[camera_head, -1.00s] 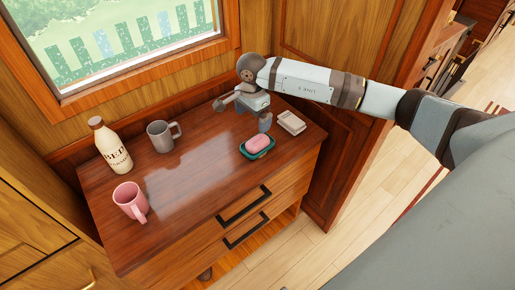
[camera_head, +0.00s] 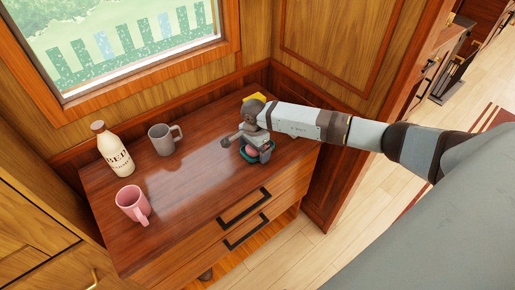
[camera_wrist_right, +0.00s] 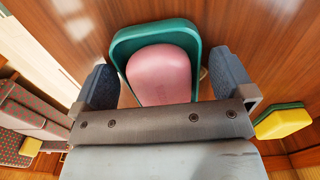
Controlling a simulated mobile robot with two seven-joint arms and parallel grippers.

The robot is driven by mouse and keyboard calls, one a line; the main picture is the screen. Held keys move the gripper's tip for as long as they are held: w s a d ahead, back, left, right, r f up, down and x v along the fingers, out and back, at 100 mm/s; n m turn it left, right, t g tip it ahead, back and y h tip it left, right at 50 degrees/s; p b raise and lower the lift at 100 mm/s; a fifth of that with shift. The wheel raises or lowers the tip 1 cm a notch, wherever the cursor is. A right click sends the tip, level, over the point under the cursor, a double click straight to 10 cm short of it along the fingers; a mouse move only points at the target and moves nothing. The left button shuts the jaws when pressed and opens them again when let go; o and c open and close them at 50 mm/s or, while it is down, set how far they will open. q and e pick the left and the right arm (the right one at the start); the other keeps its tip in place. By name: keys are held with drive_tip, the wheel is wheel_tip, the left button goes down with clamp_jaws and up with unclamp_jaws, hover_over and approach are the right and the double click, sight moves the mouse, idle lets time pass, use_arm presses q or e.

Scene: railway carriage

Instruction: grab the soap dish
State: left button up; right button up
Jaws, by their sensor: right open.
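The soap dish (camera_wrist_right: 122,47) is a teal tray with a rounded pink bar of soap (camera_wrist_right: 160,75) in it. In the wrist view it lies between the two fingers of my right gripper (camera_wrist_right: 163,68), which is open, with a finger out to each side. In the head view the dish (camera_head: 246,156) sits near the right end of the dresser top, partly hidden by my right gripper (camera_head: 246,147) over it. I cannot tell whether the fingers touch the dish. My left gripper is in neither view.
On the wooden dresser (camera_head: 190,190) stand a cream bottle (camera_head: 116,152), a grey mug (camera_head: 162,141) and a pink mug (camera_head: 131,204), all left of my gripper. A yellow and green sponge (camera_wrist_right: 284,121) lies close by. The dresser's middle is clear.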

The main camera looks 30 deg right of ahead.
drive_tip(key=c, duration=0.9)
drive_tip(key=shift+r, duration=0.1)
